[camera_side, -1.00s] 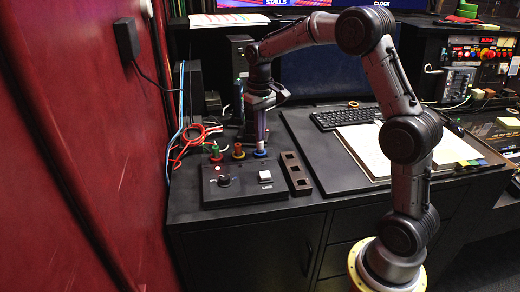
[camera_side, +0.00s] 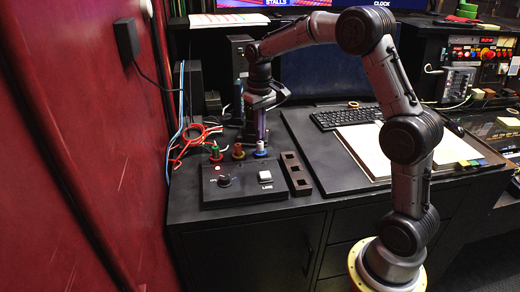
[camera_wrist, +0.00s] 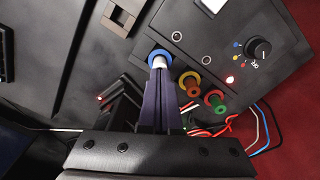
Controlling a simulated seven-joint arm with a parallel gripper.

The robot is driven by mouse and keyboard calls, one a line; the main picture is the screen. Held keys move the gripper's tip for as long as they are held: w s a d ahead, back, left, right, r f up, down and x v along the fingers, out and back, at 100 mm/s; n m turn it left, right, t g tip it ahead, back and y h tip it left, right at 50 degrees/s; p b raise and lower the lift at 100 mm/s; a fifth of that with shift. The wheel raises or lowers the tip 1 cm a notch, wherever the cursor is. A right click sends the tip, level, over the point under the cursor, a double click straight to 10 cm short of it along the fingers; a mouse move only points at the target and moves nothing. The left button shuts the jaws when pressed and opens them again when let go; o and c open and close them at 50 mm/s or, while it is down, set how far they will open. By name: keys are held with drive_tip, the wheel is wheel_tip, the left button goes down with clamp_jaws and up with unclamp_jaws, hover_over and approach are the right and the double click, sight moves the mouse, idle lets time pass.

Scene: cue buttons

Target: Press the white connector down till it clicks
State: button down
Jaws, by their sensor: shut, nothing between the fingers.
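The white connector (camera_side: 260,149) stands upright with a blue ring around it, at the right end of a row of connectors along the back of a black box. In the wrist view its white top shows inside the blue ring (camera_wrist: 150,56). My gripper (camera_side: 261,138) is shut and empty, pointing straight down above the connector. In the wrist view the closed fingertips (camera_wrist: 160,70) overlap the connector's near side and hide part of it. I cannot tell for sure whether they touch it.
A yellow-orange connector (camera_side: 238,151) and a green one (camera_side: 215,152) stand to the left. The black box (camera_side: 235,192) carries a knob (camera_side: 224,181) and a white switch (camera_side: 265,176). A dark block with square holes (camera_side: 296,173) lies to the right. Loose cables (camera_side: 188,145) lie left.

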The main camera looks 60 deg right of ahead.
drive_tip(key=shift+r, duration=2.95)
drive_tip(key=shift+a, duration=0.1)
drive_tip(key=s+a+r+n+t, duration=0.2)
drive_tip(key=s+a+r+t, duration=0.1)
drive_tip(key=s+a+r, duration=0.7)
drive_tip(key=s+a+f+t, duration=0.1)
drive_tip(key=s+f, duration=0.3)
drive_tip(key=s, duration=0.4)
drive_tip(key=s+a+f+n+t, duration=0.1)
drive_tip(key=s+f, duration=0.3)
drive_tip(key=s, duration=0.4)
drive_tip(key=shift+s+a+f+t, duration=0.3)
drive_tip(key=shift+a+f, duration=0.1)
drive_tip(key=shift+a, duration=0.15)
drive_tip(key=c, duration=1.6)
unclamp_jaws()
